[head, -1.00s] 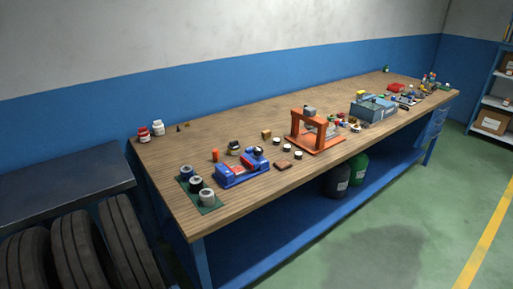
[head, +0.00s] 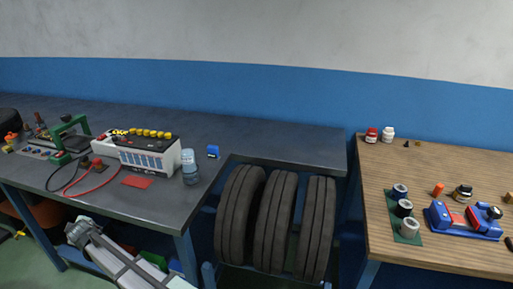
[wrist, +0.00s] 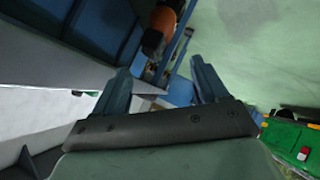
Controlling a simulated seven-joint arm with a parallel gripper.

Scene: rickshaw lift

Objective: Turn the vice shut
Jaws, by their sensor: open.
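A small blue device with red parts and a black knob (head: 465,220) sits on the wooden bench at the right of the head view. It looks like a bench vice, but its jaw gap is too small to make out. A green frame-like tool (head: 68,138) stands on the dark bench at the far left; I cannot tell whether it is a vice. My gripper (wrist: 163,85) shows only in the wrist view. Its two fingers are apart with nothing between them. No vice can be made out near it there, and its distance from the blue device cannot be told.
The wooden bench (head: 390,240) also holds several dark and grey cups on a green mat (head: 412,238). The dark bench (head: 285,138) carries a battery-like box (head: 150,158) and a bottle (head: 190,168). Tyres (head: 275,225) stand between the benches. The dark bench's right part is clear.

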